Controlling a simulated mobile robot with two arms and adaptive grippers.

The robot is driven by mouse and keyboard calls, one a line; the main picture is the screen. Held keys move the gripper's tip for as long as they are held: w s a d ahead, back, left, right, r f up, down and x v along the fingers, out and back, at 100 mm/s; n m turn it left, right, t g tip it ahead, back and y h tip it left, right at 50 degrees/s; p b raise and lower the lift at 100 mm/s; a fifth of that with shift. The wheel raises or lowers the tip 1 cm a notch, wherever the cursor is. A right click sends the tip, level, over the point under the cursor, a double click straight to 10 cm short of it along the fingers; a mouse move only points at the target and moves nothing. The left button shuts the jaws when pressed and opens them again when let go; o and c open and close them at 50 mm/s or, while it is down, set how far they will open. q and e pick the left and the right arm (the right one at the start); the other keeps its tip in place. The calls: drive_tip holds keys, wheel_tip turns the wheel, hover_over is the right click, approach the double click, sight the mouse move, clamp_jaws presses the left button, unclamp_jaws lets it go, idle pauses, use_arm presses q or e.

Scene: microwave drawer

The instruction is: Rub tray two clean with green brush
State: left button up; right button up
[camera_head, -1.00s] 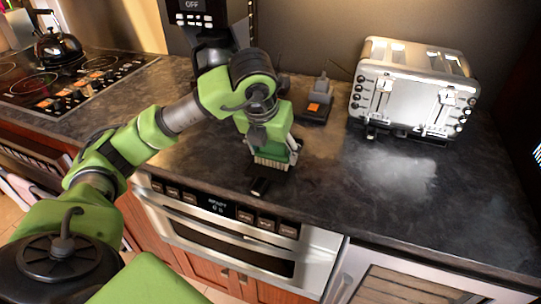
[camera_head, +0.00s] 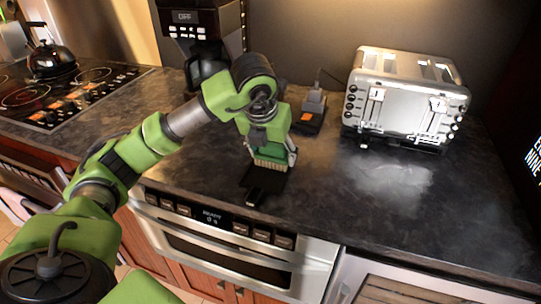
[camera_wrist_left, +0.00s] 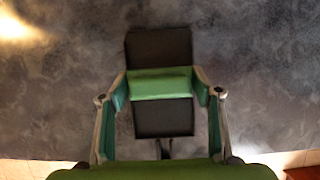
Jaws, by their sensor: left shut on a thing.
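My left gripper (camera_head: 271,160) is shut on the green brush (camera_head: 272,150), whose pale bristles (camera_head: 270,163) point down. A flat black tray (camera_head: 266,180) with a short dark handle (camera_head: 254,196) lies on the counter under the brush, its handle toward the front edge. In the left wrist view the gripper (camera_wrist_left: 162,88) has its fingers on both ends of the green brush (camera_wrist_left: 160,84), which lies across the middle of the black tray (camera_wrist_left: 160,46). I cannot tell whether the bristles touch the tray. My right gripper is not in view.
A silver toaster (camera_head: 408,100) stands at the back right of the dark counter (camera_head: 330,200). A small black device with an orange label (camera_head: 307,117) and a coffee maker (camera_head: 205,40) stand behind my gripper. A stove with a kettle (camera_head: 50,58) is at the left.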

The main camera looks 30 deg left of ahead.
sight(269, 166)
use_arm(q)
drive_tip(key=shift+w+a, duration=0.15)
drive_tip(key=shift+w, duration=0.55)
drive_tip(key=shift+w+a, duration=0.15)
drive_tip(key=shift+w, duration=0.55)
drive_tip(key=shift+f, duration=0.1)
drive_tip(key=shift+s+d, duration=0.15)
drive_tip(key=shift+s, duration=0.6)
drive_tip(key=shift+s+d, duration=0.15)
drive_tip(key=shift+s, duration=0.55)
drive_tip(key=shift+s+d+b, duration=0.2)
drive_tip(key=shift+s+b, duration=0.1)
drive_tip(key=shift+s, duration=0.4)
drive_tip(key=shift+s+d+b, duration=0.15)
drive_tip(key=shift+s+b, duration=0.15)
drive_tip(key=shift+s, duration=0.45)
